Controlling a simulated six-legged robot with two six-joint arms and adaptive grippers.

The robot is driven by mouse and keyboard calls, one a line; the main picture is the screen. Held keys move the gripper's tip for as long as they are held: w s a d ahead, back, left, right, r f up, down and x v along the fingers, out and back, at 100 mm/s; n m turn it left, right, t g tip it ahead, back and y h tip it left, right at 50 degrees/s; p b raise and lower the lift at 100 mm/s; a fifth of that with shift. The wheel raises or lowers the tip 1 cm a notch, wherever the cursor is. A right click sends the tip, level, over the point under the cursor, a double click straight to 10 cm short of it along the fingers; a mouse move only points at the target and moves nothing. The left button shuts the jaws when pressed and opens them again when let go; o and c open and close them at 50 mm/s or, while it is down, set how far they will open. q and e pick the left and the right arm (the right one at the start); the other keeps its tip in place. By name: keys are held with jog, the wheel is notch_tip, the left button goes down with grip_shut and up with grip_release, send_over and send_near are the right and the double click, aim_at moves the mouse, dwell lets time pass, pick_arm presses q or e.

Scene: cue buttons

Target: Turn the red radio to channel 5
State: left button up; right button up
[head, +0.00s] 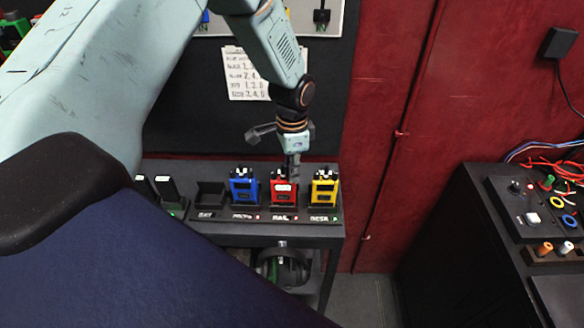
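The red radio (284,193) stands upright in a slot of the dark rack, between the blue radio (243,187) and the yellow radio (323,189). My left gripper (292,170) points down right over the red radio's top, where the knobs are. Its fingers hide part of that top, and whether they touch a knob is too small to tell. One dark finger part sticks out to the left. The channel setting cannot be read. My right gripper is not in view.
The rack (262,232) has an empty slot (210,194) left of the blue radio and dark green-lit items (168,190) further left. A handwritten note (247,76) hangs behind. A black console (500,240) with knobs and wires stands at right.

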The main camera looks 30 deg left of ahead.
pick_arm(q)
jog(key=o, duration=0.3)
jog(key=shift+o, duration=0.2)
notch_tip(320, 180, up, 12)
dwell(0.5)
dwell(0.3)
